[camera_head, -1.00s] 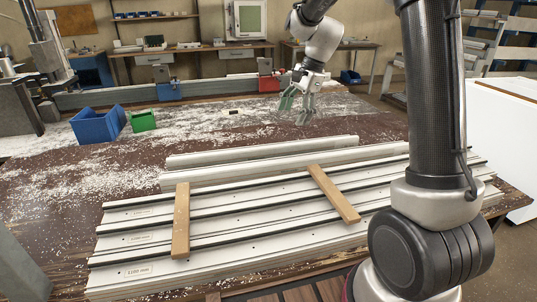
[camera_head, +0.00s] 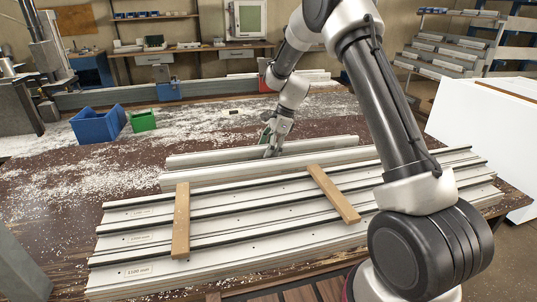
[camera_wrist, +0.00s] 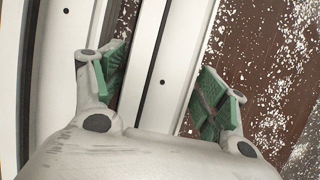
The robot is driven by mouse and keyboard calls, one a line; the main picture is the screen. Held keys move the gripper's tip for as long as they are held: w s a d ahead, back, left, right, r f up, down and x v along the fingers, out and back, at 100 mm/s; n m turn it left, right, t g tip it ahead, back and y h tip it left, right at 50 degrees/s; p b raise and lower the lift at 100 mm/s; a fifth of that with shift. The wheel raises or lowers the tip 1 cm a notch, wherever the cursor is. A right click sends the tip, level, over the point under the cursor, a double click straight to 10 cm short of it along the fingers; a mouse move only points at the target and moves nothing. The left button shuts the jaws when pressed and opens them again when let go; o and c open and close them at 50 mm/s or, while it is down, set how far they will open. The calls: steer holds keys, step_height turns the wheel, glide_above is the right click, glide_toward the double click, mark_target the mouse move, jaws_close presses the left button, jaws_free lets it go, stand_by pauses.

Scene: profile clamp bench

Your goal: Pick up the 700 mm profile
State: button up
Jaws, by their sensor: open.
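Two pale profiles lie loose behind the stack; the far, shorter one (camera_head: 215,157) fits the 700 mm profile, though I can read no label on it. The nearer one (camera_head: 225,178) is longer. My gripper (camera_head: 268,149) is low over the middle of the far profile.
A stack of long profiles (camera_head: 150,225), one labelled 1100 mm, lies in front under two wooden battens (camera_head: 181,215). A blue bin (camera_head: 97,127) and a green bin (camera_head: 143,121) stand at the left back. White chips litter the brown bench.

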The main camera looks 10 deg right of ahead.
steer(key=shift+a+f, duration=0.1)
steer(key=shift+f, duration=0.25)
steer(key=c, duration=1.5)
